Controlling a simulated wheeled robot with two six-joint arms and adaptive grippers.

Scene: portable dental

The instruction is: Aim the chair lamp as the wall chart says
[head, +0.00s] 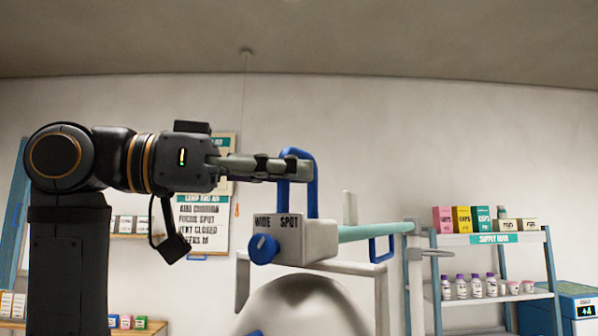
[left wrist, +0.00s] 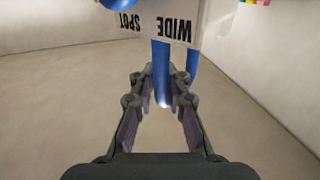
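The chair lamp's pale box (head: 291,250) is marked WIDE and SPOT and carries a blue knob (head: 262,248). The knob's pale mark appears nearer WIDE. A blue loop handle (head: 312,190) rises above the box; it also shows in the left wrist view (left wrist: 161,72). My left gripper (head: 300,167) is at this loop. In the left wrist view its fingers (left wrist: 163,88) stand apart, with one leg of the loop between their tips and another leg outside. The wall chart (head: 203,222), partly behind my arm, appears to read AIM CUSHION, FOCUS SPOT, VENT CLOSED. My right gripper is out of view.
A rounded metallic dome (head: 305,308) sits below the box. A green arm (head: 375,232) runs right from the box, past a second blue handle (head: 381,250). A supply shelf (head: 490,239) with boxes and bottles and a blue cooler (head: 575,305) stand at right.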

